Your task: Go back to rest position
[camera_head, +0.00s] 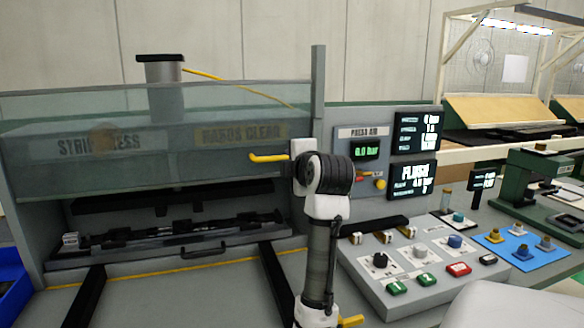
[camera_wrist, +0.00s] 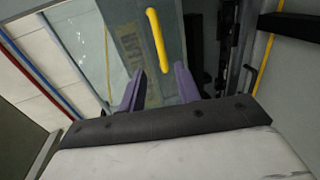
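My gripper (camera_wrist: 159,72) shows in the wrist view with its two purple fingers spread apart and nothing held between them. A yellow handle (camera_wrist: 157,38) lies ahead of the fingertips; its near end appears between them, and I see no finger closed on it. In the head view the same yellow handle (camera_head: 268,158) sticks out to the left of my wrist, in front of the clear guard (camera_head: 215,135) of the press. My arm stands upright at the picture's middle, and the fingers cannot be made out there.
The press bed (camera_head: 185,235) lies behind the guard. A control box (camera_head: 425,270) with several buttons stands right of my arm. Farther right are a blue mat (camera_head: 518,252) with small parts and a green hand press (camera_head: 525,185). A blue bin (camera_head: 12,285) is at the left edge.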

